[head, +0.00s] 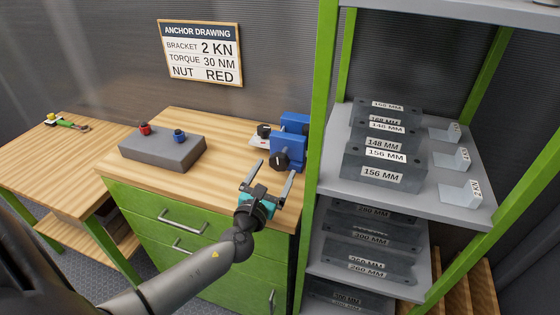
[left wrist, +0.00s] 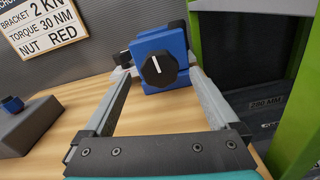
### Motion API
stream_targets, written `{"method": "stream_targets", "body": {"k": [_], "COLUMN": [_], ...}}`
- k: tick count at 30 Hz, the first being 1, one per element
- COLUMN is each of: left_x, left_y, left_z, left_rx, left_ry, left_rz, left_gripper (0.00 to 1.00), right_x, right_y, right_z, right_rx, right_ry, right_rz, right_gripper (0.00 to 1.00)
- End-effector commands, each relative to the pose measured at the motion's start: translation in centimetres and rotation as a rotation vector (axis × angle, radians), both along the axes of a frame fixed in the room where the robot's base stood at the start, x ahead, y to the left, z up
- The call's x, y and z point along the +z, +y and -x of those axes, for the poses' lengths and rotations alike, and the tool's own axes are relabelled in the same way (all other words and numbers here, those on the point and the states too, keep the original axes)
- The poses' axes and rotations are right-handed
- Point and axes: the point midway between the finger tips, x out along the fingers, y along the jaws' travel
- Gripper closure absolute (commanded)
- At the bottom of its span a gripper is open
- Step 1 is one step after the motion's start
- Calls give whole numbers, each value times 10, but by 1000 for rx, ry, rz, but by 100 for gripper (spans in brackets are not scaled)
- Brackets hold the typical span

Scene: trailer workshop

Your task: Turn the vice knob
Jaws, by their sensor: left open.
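The blue vice (head: 291,142) stands at the right end of the wooden bench top, beside the green shelf post. Its black knob (head: 280,161) faces my left gripper. In the left wrist view the knob (left wrist: 159,69) shows a white line standing nearly upright, on the front of the blue vice (left wrist: 160,42). My left gripper (head: 271,172) is open and empty, its two fingers pointing at the vice. In the left wrist view the knob appears between and beyond the fingertips, seemingly apart from them. My right gripper is in neither view.
A grey block (head: 162,152) with a red nut (head: 145,129) and a blue nut (head: 179,136) sits left on the bench. A green shelf post (head: 315,130) stands close right of the vice. A sign (head: 200,53) hangs behind. Bench top between block and vice is mostly clear.

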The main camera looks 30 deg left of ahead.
Motion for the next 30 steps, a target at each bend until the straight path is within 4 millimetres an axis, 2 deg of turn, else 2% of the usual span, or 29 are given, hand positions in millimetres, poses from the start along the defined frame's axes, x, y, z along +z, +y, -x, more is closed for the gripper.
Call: {"method": "stream_targets", "body": {"k": [3, 10, 23, 30], "left_x": [0, 0, 0, 0], "left_y": [4, 10, 11, 11], "left_z": [-19, -41, -48, -48], "left_rx": [1, 0, 0, 0], "left_ry": [-2, -1, 0, 0], "left_rz": [0, 1, 1, 1], "left_gripper": [6, 6, 6, 32], "right_x": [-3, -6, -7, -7], "right_y": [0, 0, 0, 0], "right_z": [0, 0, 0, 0], "right_rx": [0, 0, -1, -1], "right_ry": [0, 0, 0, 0], "right_rz": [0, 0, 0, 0], "right_gripper": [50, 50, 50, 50]}}
